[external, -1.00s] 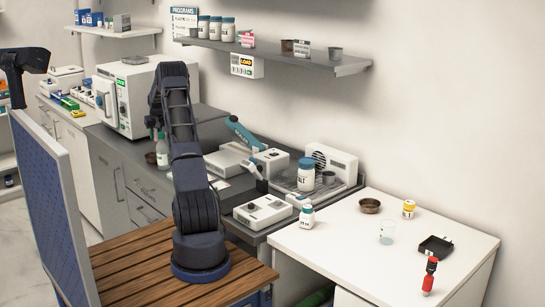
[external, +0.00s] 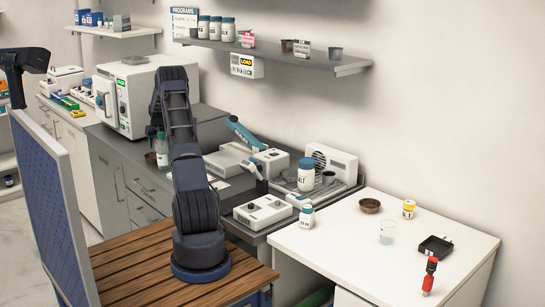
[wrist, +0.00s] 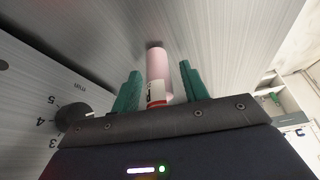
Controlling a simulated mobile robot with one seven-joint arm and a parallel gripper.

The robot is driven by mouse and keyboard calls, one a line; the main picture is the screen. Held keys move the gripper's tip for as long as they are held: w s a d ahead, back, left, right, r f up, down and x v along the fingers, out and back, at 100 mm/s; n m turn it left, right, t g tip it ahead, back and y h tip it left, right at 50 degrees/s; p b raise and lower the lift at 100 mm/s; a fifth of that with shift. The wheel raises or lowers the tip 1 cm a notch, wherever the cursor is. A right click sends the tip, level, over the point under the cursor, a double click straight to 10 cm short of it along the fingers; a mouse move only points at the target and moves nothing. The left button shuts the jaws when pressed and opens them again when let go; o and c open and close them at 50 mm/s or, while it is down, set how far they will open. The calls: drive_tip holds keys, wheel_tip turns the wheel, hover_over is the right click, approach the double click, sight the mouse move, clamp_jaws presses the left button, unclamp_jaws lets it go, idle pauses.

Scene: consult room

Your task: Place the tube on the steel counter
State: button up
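A pink tube (wrist: 158,75) with a white and red label near its lower end in the picture shows in the wrist view. It lies between the two green fingers of my gripper (wrist: 158,90). Gaps show on both sides, so the fingers look open and apart from the tube. The far end of the tube meets or nears a brushed grey surface (wrist: 225,35); I cannot tell if it touches. In the external view the steel counter (external: 131,156) runs along the wall behind my arm. The arm hides my gripper and the tube there.
A panel with a dark knob (wrist: 75,116) and minute marks is close at left in the wrist view. In the external view, a white autoclave-like box (external: 130,95) stands on the counter, with a green-capped bottle (external: 162,152) in front. Devices (external: 263,211) crowd the counter's right part.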

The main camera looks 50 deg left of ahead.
drive_tip(key=shift+r, duration=0.15)
drive_tip(key=w+v, duration=0.1)
drive_tip(key=v, duration=1.1)
drive_tip(key=shift+s, duration=0.45)
